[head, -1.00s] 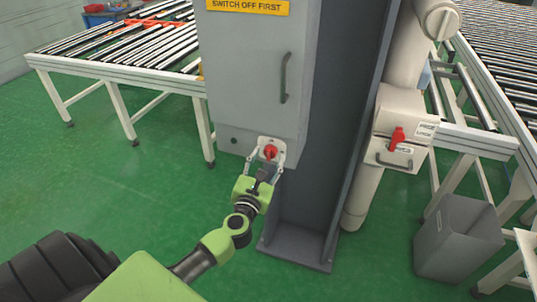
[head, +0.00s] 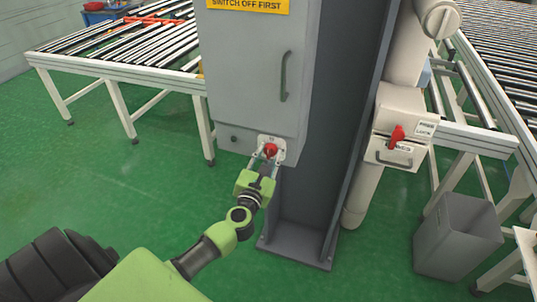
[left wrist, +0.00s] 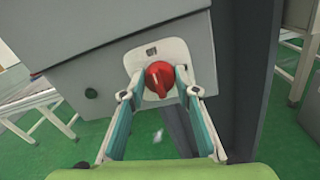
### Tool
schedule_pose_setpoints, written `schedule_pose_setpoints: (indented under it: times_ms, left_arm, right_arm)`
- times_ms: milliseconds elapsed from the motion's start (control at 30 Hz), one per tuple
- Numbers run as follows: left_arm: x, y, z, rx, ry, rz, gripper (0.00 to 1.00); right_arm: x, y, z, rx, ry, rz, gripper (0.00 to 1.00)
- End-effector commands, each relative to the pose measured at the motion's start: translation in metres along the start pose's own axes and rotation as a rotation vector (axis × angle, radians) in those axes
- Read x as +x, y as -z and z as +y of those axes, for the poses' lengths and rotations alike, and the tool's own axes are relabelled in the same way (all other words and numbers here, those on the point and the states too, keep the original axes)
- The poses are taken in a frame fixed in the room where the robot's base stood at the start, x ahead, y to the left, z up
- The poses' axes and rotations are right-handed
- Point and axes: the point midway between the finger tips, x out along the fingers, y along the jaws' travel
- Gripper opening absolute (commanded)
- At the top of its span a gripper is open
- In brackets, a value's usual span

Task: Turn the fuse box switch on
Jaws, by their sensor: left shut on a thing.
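The grey fuse box (head: 250,85) is mounted on a dark steel column, with a yellow "SWITCH OFF FIRST" label at its top. Its red rotary switch (head: 270,150) sits on a pale plate at the lower right of the box front. In the left wrist view the red knob (left wrist: 159,79) stands between the fingertips, its ridge slightly tilted from upright. My left gripper (head: 266,158) is shut on the knob, one finger on each side. The left gripper also shows in the left wrist view (left wrist: 160,88). My right gripper is not in view.
The dark column (head: 335,110) stands right behind the box. A pale unit with a red handle (head: 397,137) is to its right. Roller conveyors (head: 130,50) stand at the back left and right. A grey bin (head: 458,235) stands at right. Green floor is clear at left.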

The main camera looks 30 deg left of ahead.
Motion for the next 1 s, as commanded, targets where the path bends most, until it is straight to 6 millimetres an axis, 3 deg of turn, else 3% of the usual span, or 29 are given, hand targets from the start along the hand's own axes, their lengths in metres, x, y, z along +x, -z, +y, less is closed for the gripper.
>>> schedule_pose_setpoints:
  times_ms: [267, 1000]
  left_arm:
    - [0.000, -0.001, 0.000, 0.154, -0.003, -0.010, 0.07]
    - [0.000, 0.003, -0.003, 0.849, -0.012, -0.062, 0.07]
  right_arm:
    - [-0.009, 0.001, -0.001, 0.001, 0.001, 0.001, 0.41]
    - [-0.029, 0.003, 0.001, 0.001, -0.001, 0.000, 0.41]
